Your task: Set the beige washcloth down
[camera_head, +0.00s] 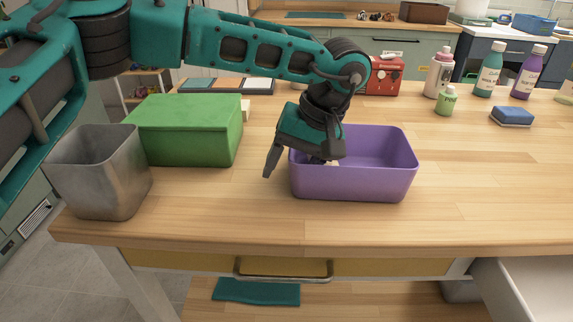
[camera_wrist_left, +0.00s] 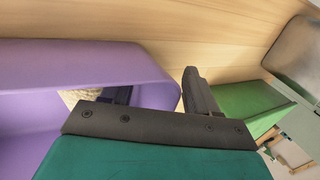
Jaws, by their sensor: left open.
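The beige washcloth (camera_wrist_left: 82,95) lies inside the purple bin (camera_wrist_left: 80,62), mostly hidden by my gripper and the bin wall. In the head view only a small pale bit of it (camera_head: 333,162) shows above the rim of the purple bin (camera_head: 355,184). My left gripper (camera_head: 296,168) is open over the bin's left end. One finger hangs outside the left wall and the other is inside the bin, beside the cloth. In the left wrist view the gripper (camera_wrist_left: 158,92) has its fingers wide apart with the bin wall between them. My right gripper is not in view.
A green box (camera_head: 190,132) and a grey metal bin (camera_head: 98,172) stand to the left. A red box (camera_head: 385,76), several bottles and a blue sponge (camera_head: 512,116) stand behind and to the right. The wooden table (camera_head: 470,190) is clear right of the purple bin.

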